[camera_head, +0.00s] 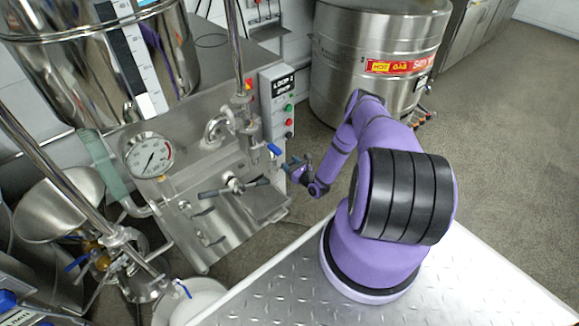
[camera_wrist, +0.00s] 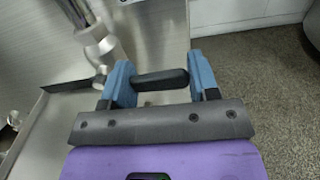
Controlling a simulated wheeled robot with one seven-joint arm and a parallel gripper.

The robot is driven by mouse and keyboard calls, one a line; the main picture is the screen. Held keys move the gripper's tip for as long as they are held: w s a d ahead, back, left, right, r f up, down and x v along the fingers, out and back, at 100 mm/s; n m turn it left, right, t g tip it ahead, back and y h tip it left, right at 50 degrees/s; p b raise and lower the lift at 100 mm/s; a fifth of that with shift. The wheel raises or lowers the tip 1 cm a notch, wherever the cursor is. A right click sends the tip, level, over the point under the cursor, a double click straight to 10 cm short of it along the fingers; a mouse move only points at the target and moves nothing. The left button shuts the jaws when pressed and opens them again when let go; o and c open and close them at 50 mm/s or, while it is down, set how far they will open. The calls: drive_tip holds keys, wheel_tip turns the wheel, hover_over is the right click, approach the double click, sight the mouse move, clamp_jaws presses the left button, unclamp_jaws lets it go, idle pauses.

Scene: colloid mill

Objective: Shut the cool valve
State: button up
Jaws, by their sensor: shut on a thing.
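My gripper (camera_wrist: 160,85) has its two blue fingers on either side of a black handle grip (camera_wrist: 158,80), which spans the gap between them. The grip lies crosswise, touching or very near both fingers. It sits beside a metal pipe fitting (camera_wrist: 98,42) with another black bar to the left. No label shows which one is the cool valve. The exact contact is too small to see in the head view.
A control box (camera_head: 278,100) with buttons stands just above the valves. A pressure gauge (camera_head: 149,155) is to the left. A large steel tank (camera_head: 345,70) stands behind my arm. The grey floor (camera_head: 500,130) at right is clear.

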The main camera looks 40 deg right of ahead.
drive_tip(key=shift+r+n, duration=0.2)
drive_tip(key=shift+n, duration=0.1)
drive_tip(key=o, duration=1.3)
drive_tip(key=s, duration=1)
drive_tip(key=shift+s+d, duration=0.15)
drive_tip(key=shift+s, duration=0.25)
